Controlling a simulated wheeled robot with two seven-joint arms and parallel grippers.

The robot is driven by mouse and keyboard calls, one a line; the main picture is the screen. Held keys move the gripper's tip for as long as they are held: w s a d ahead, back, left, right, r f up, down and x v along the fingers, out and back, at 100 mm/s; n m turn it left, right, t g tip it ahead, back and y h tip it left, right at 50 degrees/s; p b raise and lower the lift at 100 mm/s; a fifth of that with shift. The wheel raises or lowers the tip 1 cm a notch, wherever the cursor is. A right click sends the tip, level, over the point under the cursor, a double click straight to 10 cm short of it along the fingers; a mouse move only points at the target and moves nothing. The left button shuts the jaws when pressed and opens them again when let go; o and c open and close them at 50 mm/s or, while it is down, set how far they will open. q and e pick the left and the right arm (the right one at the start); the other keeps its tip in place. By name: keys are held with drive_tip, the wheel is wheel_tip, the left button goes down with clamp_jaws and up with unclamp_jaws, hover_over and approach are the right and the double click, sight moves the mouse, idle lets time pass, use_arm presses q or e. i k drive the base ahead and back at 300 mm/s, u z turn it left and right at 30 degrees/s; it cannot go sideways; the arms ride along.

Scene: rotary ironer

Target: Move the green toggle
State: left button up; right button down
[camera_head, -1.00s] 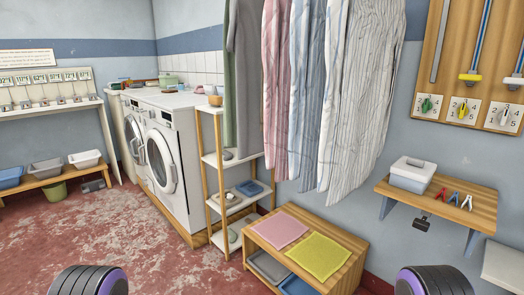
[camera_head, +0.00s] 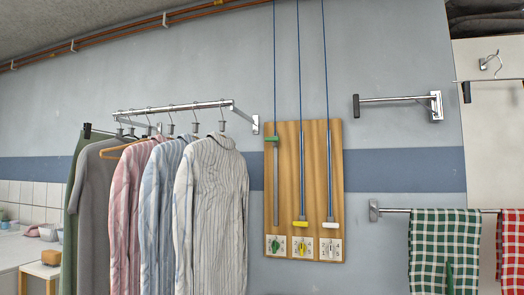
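A wooden board (camera_head: 313,180) hangs on the wall right of centre, with three vertical cords rising from it. At its lower left is a small white plate with a green toggle or knob (camera_head: 275,245), too small to read its setting clearly. A green handle (camera_head: 271,139) sits near the top of the board's left track. Beside the green knob are a yellow knob (camera_head: 301,248) and a pale knob (camera_head: 328,249) on their own plates. A yellow handle (camera_head: 300,223) and a white handle (camera_head: 331,225) hang low. Neither of my grippers shows.
Several garments hang from a metal wall rail (camera_head: 175,109) left of the board, with the white striped shirt (camera_head: 211,205) close to it. To the right are an empty wall bracket (camera_head: 398,99) and a rail with green (camera_head: 444,240) and red checked cloths (camera_head: 512,240).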

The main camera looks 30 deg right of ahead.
sight(275, 139)
drive_tip(key=k, duration=1.1)
drive_tip(key=z, duration=1.05)
drive_tip(key=i, duration=1)
drive_tip(key=u, duration=0.6)
drive_tip(key=i, duration=0.5)
drive_tip(key=u, duration=0.55)
